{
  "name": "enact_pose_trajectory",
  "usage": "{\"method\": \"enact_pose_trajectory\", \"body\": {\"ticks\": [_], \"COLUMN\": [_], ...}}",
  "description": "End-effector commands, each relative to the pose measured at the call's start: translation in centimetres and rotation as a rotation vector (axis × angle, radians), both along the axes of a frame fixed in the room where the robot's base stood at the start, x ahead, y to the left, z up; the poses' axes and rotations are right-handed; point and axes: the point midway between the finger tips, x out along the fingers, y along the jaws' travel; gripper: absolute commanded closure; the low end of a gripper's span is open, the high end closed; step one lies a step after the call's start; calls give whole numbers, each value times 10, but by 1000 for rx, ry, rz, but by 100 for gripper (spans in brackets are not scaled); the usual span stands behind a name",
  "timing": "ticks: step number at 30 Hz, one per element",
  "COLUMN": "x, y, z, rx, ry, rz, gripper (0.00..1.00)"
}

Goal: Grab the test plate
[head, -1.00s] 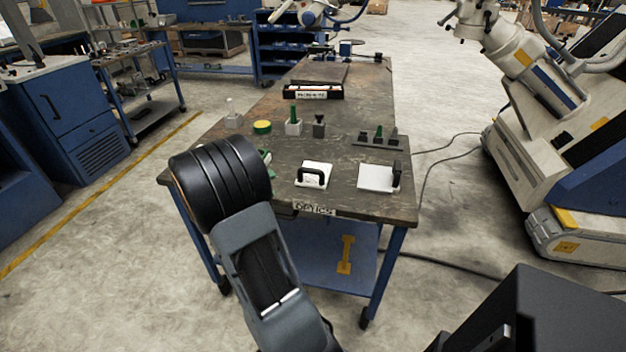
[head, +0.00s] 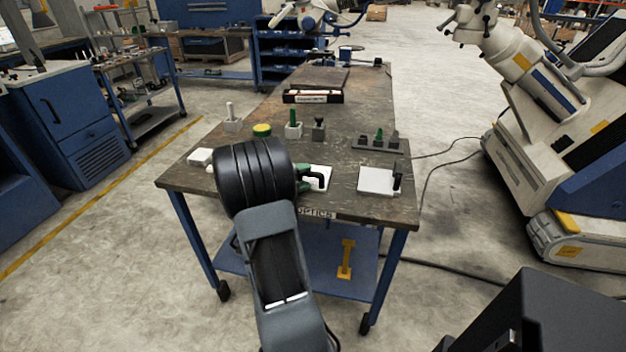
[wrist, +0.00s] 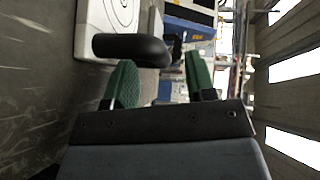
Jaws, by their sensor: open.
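A white plate with a black arched handle lies near the front edge of the dark bench; in the head view its white surface (head: 318,170) is partly hidden by my gripper and arm. A second white plate (head: 376,181) with a black handle lies to its right. I cannot tell from a label which is the test plate. My gripper (head: 305,181) is open and empty at the left side of the first plate's handle. In the wrist view, my green fingers (wrist: 160,80) are apart, with the black handle (wrist: 130,48) just ahead, its end between them, and the white plate (wrist: 108,22) beyond.
Behind the plates stand a grey block with a green peg (head: 293,130), a dark block (head: 319,130), a yellow-topped round piece (head: 262,130) and a dark rack (head: 378,145). A white block (head: 200,157) sits at the bench's left.

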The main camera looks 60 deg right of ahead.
Motion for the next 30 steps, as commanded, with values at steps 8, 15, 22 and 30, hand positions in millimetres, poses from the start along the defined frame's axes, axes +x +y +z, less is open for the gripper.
{"method": "enact_pose_trajectory", "body": {"ticks": [8, 15, 22, 30], "x": [-6, -5, -5, -5], "y": [-14, -14, -14, -14], "z": [-3, -3, -3, -3], "rx": [0, 0, 0, 1], "ry": [0, 0, 0, -1], "rz": [1, 1, 1, 1], "gripper": [49, 56, 78, 100]}}
